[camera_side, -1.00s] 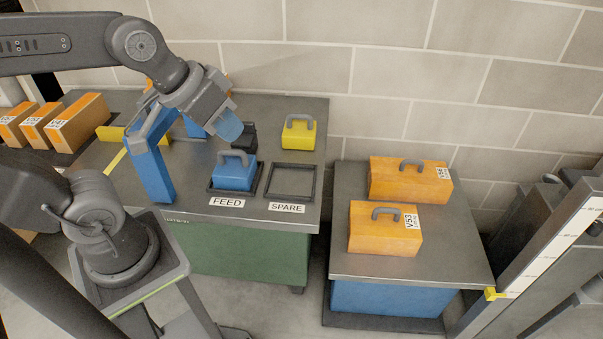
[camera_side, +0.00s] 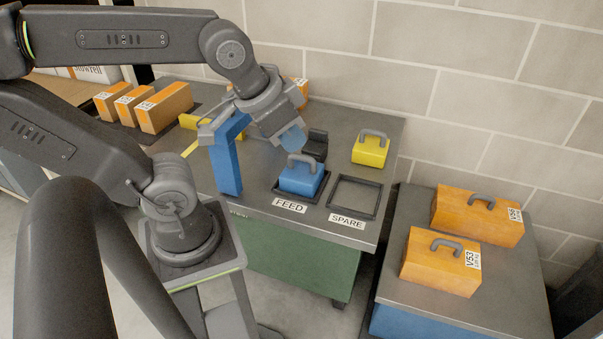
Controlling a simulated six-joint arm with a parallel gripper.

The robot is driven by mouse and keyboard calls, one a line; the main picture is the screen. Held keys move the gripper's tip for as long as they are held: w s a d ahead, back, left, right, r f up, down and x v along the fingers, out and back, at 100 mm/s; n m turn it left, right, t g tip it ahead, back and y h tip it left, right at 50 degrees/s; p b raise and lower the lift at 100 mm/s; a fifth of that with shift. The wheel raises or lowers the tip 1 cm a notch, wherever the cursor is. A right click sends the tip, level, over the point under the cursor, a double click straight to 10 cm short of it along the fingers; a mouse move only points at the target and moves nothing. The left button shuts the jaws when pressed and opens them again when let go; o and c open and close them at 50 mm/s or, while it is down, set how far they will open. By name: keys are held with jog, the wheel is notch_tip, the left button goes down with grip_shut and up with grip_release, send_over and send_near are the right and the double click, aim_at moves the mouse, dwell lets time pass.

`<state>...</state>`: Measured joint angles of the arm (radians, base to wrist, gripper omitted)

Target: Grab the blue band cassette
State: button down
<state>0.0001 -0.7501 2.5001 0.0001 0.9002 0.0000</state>
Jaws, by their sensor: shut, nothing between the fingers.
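The blue cassette (camera_side: 300,182), a blue case with a grey handle on top, sits upright in the dark frame (camera_side: 318,199) labelled FEED. My gripper (camera_side: 293,140), with blue fingertips, points down just above and behind the handle in the picture. It is shut and empty. The tips come close to the handle in the picture; I cannot tell the exact gap between them.
The empty SPARE frame (camera_side: 354,197) is right of FEED. A yellow case (camera_side: 370,150) and a black object (camera_side: 316,146) stand behind. A blue post (camera_side: 227,168) rises at the left. Orange cases (camera_side: 440,262) occupy the right bench.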

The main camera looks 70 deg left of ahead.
jog(key=c, duration=1.8)
grip_release()
jog(key=o, duration=0.8)
jog(key=m+y, duration=0.5)
jog(key=m, duration=0.4)
send_near(303, 158)
jog(key=shift+g, duration=0.4)
jog(key=x, duration=0.4)
jog(key=shift+w+a, duration=0.25)
jog(key=shift+w, duration=0.05)
jog(key=shift+x, duration=3.2)
